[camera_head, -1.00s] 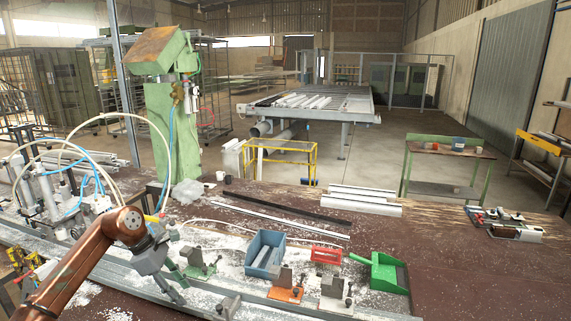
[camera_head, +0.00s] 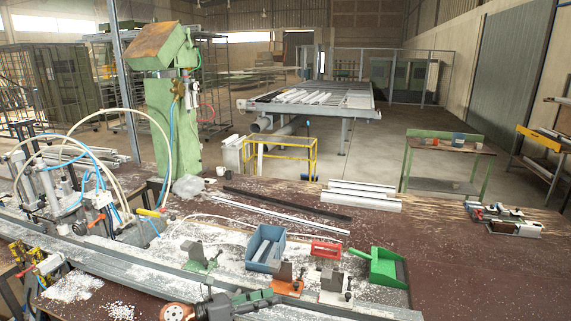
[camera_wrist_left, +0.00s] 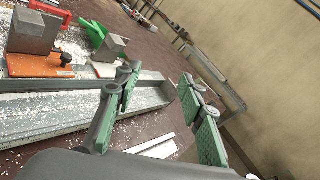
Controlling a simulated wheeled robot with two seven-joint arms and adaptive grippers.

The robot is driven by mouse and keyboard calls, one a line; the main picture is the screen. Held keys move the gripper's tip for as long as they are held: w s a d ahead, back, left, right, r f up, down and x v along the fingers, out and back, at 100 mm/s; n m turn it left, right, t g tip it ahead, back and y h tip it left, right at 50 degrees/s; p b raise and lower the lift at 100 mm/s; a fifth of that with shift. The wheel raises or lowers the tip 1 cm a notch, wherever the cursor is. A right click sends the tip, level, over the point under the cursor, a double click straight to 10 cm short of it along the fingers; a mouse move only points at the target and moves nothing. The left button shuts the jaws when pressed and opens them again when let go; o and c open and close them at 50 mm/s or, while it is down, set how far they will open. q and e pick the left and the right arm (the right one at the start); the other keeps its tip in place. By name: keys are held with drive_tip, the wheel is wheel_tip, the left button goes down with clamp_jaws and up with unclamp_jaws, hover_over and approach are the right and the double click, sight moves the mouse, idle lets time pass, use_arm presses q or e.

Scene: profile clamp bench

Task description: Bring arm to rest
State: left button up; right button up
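My left gripper (camera_head: 262,299) is at the bottom middle of the head view, by the long grey metal rail (camera_head: 150,268) along the bench front. In the left wrist view my left gripper (camera_wrist_left: 165,88) shows two green-padded fingers set wide apart with nothing held between them. The rail's end (camera_wrist_left: 155,92) shows behind the fingers in that view. My right gripper is in neither view.
Clamps on green (camera_head: 200,266), orange (camera_head: 287,288) and white plates stand along the bench. The brown bench top at right is mostly clear.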

use_arm(q)
drive_tip(key=a+f+n+t+y, duration=0.2)
drive_tip(key=a+n+t+y, duration=0.3)
drive_tip(key=n, duration=0.5)
drive_tip(key=a+f+n+t+y, duration=0.3)
drive_tip(key=a+n+t, duration=0.35)
drive_tip(key=n, duration=0.45)
drive_tip(key=s+a+f+n+g+y, duration=0.3)
drive_tip(key=s+a+f+n+y, duration=0.4)
drive_tip(key=a+f+n, duration=0.45)
drive_tip(key=s+a+f+n+g+y, duration=0.3)
drive_tip(key=s+a+f+n+g, duration=0.3)
drive_tip(key=s+f, duration=0.65)
drive_tip(key=s+a+f+n+g+h, duration=0.1)
drive_tip(key=s+f+n+g, duration=0.2)
drive_tip(key=s, duration=0.8)
drive_tip(key=s+f+n+g, duration=0.3)
drive_tip(key=s+f, duration=0.1)
drive_tip(key=s, duration=0.8)
wheel_tip(320, 180, down, 33)
drive_tip(key=s+d+g+h+b, duration=0.1)
drive_tip(key=s+g+b, duration=0.1)
drive_tip(key=b, duration=0.3)
drive_tip(key=s+f+m+g+b, duration=0.1)
drive_tip(key=s+f+b, duration=0.2)
drive_tip(key=s+f, duration=1.8)
drive_tip(key=shift+s+d+f+b, duration=0.15)
drive_tip(key=shift+s+f+b, duration=0.25)
drive_tip(key=shift+f, duration=0.3)
